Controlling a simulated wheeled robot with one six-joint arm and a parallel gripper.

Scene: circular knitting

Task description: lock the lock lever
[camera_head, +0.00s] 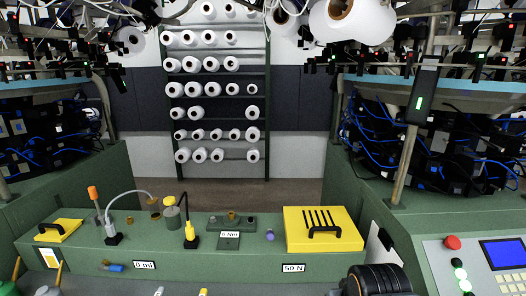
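I cannot tell for sure which part is the lock lever. A small blue handle with a yellow-brown end (113,267) sticks out from the front face of the green bench at the left and lies about level. A yellow piece with a black stem (190,234) stands upright on the bench top. A dark ribbed part (382,280) at the bottom edge looks like part of my arm. No gripper fingers show in the view.
The green bench (170,262) holds a yellow box with a black handle (322,229), a smaller yellow block (58,230), an orange-handled tool (94,198) and a grey plate (229,240). A control panel (480,262) stands at the right. A yarn rack (217,85) is behind.

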